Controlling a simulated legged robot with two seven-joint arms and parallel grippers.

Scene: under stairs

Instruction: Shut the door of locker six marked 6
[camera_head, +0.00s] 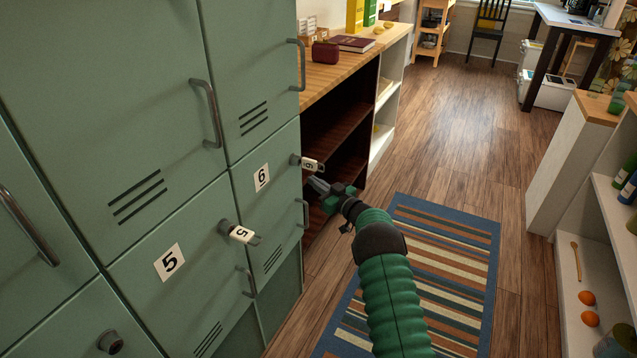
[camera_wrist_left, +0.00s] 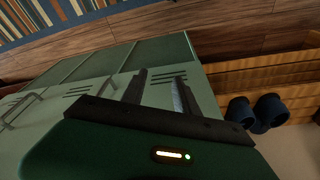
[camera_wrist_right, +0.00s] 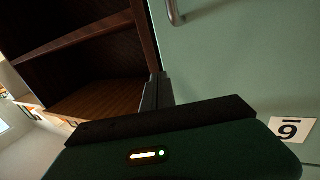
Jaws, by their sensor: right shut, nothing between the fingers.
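The pale green door of locker six (camera_head: 248,205) carries a white 6 label (camera_head: 262,177), a bar handle (camera_head: 304,213) and a key with a 6 tag (camera_head: 309,164). It looks flush with the locker front; I see no clear gap. My right gripper (camera_head: 318,186) is shut and empty, just right of this door near its key. In the right wrist view its fingers (camera_wrist_right: 157,91) are together in front of the door (camera_wrist_right: 225,60), and the label (camera_wrist_right: 291,130) shows inverted. Contact cannot be told. My left gripper (camera_wrist_left: 158,92) is open and empty, seen only in its wrist view.
Locker five (camera_head: 165,265), with its own tagged key (camera_head: 238,232), stands left of locker six. A dark open shelf (camera_head: 340,125) under a wooden counter (camera_head: 352,66) lies behind my right gripper. A striped rug (camera_head: 445,250) and a white shelf (camera_head: 600,215) are to the right.

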